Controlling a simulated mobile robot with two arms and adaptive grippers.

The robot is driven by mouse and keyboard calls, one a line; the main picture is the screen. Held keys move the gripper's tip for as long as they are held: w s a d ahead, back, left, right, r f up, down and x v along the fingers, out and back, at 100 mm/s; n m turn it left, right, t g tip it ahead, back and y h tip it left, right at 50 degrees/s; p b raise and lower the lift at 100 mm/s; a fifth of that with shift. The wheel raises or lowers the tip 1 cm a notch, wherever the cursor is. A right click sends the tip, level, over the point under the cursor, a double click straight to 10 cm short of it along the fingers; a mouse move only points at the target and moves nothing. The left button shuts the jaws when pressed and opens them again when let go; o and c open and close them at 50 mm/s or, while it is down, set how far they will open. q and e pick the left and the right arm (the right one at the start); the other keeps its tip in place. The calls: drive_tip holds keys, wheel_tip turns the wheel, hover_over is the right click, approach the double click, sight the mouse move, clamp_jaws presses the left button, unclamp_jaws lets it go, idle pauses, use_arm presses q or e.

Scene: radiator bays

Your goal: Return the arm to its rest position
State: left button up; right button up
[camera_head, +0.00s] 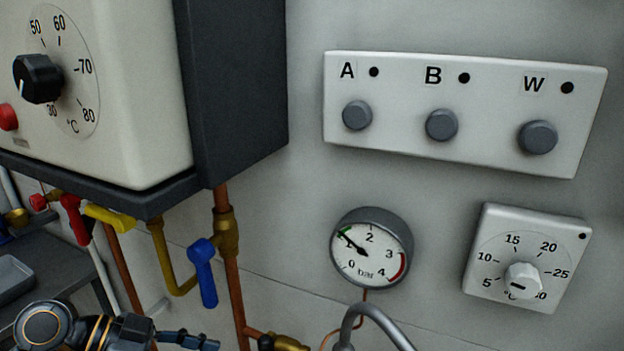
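My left arm comes in at the bottom left corner. My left gripper (205,343) is at the bottom edge, below the blue-handled valve (203,272) and apart from it. Only dark finger parts show, seen from the side and partly cut off by the frame, so I cannot tell whether it is open or shut. I see nothing held in the visible part. My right arm and gripper are not in view.
A boiler (140,95) with a black temperature knob (38,78) is upper left. Red (75,218) and yellow (110,218) valve handles hang below it. A button panel (460,160), pressure gauge (371,248) and thermostat (485,245) are on the wall. A grey bench (50,262) is lower left.

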use_arm(q)
drive_tip(key=s+d+f+n+y, duration=0.1)
drive_tip(key=s+f+n+y, duration=0.2)
drive_tip(key=f, duration=0.6)
drive_tip(key=s+d+f+n+y, duration=0.2)
drive_tip(key=s+f+n+y, duration=0.15)
drive_tip(key=f, duration=0.45)
drive_tip(key=s+a+f+n+y, duration=0.35)
drive_tip(key=s+n+y, duration=0.2)
drive_tip(key=s, duration=0.35)
wheel_tip(320, 180, down, 27)
drive_tip(key=g, duration=0.1)
drive_tip(key=s+a+f+g, duration=0.1)
drive_tip(key=s+a+f, duration=0.1)
drive_tip(key=s+f, duration=1.4)
drive_tip(key=shift+s+a+f, duration=0.2)
drive_tip(key=shift+s+a, duration=0.1)
drive_tip(key=shift+s, duration=0.6)
